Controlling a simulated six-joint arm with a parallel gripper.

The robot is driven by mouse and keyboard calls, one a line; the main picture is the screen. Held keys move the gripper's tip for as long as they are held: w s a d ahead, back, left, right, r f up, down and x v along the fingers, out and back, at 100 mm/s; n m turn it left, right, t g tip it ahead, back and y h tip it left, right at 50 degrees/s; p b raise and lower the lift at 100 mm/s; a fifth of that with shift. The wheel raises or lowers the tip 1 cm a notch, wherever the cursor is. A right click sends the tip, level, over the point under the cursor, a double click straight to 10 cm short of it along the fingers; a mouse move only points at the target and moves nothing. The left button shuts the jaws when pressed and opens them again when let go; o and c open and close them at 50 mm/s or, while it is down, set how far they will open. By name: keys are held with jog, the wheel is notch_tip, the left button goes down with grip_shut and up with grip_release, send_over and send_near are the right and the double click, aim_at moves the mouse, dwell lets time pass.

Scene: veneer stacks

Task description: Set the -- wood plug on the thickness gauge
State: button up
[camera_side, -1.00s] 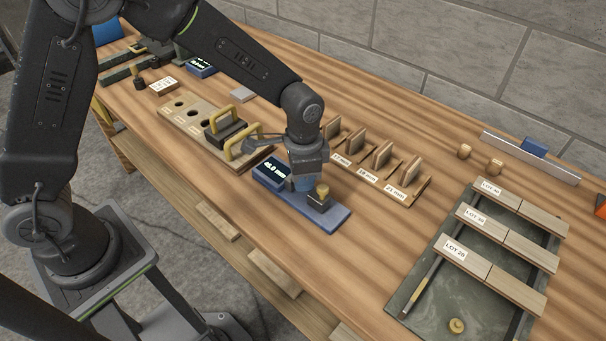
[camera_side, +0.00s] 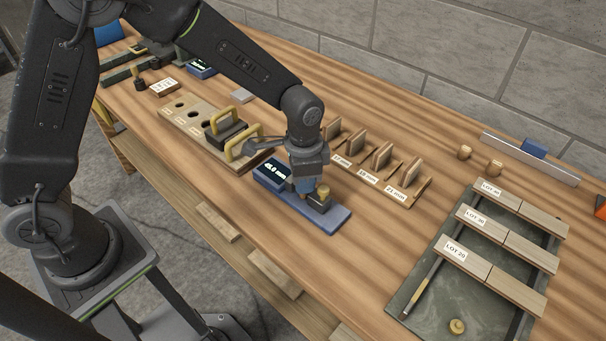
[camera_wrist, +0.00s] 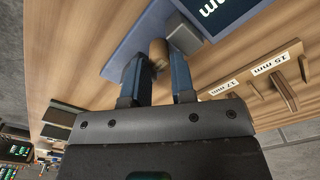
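In the wrist view, a brown wood plug (camera_wrist: 158,49) lies between the tips of my gripper (camera_wrist: 158,62), beside a grey block (camera_wrist: 184,36) on the gauge. The fingers are close to the plug on both sides. Whether they press on it, and whether it touches the gauge, I cannot tell.
Labelled wooden slots with upright veneer pieces (camera_side: 383,157) stand close behind the gripper. A holder with yellow-handled blocks (camera_side: 243,148) is to the left. A dark tray (camera_side: 430,318) with lot-labelled boards lies right. Small wooden plugs (camera_side: 465,151) stand at the back. Bare tabletop is in front.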

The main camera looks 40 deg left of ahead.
jog(key=s+a+r+n+t, duration=0.1)
jog(key=s+a+r, duration=0.1)
jog(key=r, duration=0.7)
jog(key=s+a+r+n, duration=0.1)
jog(key=s+a+r, duration=0.1)
jog(key=r, duration=0.6)
jog(key=s+a+r+n+t, duration=0.1)
jog(key=s+a+n+t, duration=0.1)
jog(key=s+a, duration=0.2)
jog(key=s+a+r+n+t, duration=0.2)
jog(key=s+a+n, duration=0.1)
jog(key=s, duration=0.7)
jog(key=shift+s+a+r+n+t, duration=0.15)
jog(key=shift+s+a+n+t, duration=0.15)
jog(key=shift+a, duration=0.2)
